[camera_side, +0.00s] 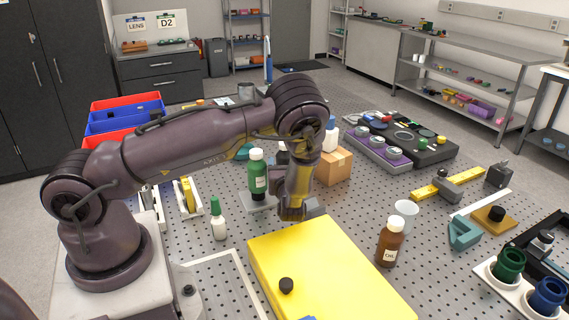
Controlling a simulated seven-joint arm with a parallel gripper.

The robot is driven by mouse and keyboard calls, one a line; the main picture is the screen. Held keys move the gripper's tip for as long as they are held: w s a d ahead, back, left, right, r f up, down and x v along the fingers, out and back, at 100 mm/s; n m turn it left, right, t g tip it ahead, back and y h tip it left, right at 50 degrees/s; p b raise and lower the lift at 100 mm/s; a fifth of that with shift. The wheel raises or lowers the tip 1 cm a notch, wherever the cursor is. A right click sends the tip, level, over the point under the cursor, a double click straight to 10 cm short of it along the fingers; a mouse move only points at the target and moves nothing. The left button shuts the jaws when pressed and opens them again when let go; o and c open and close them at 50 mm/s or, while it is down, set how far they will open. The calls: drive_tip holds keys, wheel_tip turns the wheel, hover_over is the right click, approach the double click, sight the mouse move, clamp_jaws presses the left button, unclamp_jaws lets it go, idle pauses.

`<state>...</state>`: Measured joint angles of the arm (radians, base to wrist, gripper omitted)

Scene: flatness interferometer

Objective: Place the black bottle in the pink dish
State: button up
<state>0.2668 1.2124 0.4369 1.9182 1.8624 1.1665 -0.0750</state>
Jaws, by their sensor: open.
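My gripper (293,212) points down above the perforated table, behind the yellow block's far edge. It is open, and I see nothing held in it. I cannot pick out a clearly black bottle. A small black round object (286,285) sits on the yellow block (325,265). A dark brown bottle (388,248) with a white cap and label stands upright right of the block, apart from my gripper. A dark green bottle (257,182) with a white cap stands left of my gripper. I see no clearly pink dish; my arm and gripper hide part of the table.
A small white bottle with a green cap (218,222) stands left. A cardboard box (335,165) is behind my gripper. A white cup (405,213) stands beyond the brown bottle. A white holder (500,284) with jars is at front right.

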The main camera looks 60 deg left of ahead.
sight(284, 148)
drive_tip(key=x, duration=0.4)
drive_tip(key=f+x, duration=0.1)
drive_tip(key=x, duration=0.8)
drive_tip(key=shift+f, duration=0.4)
drive_tip(key=shift+c, duration=0.5)
drive_tip(key=c, duration=1.1)
clamp_jaws()
drive_tip(key=shift+f, duration=0.1)
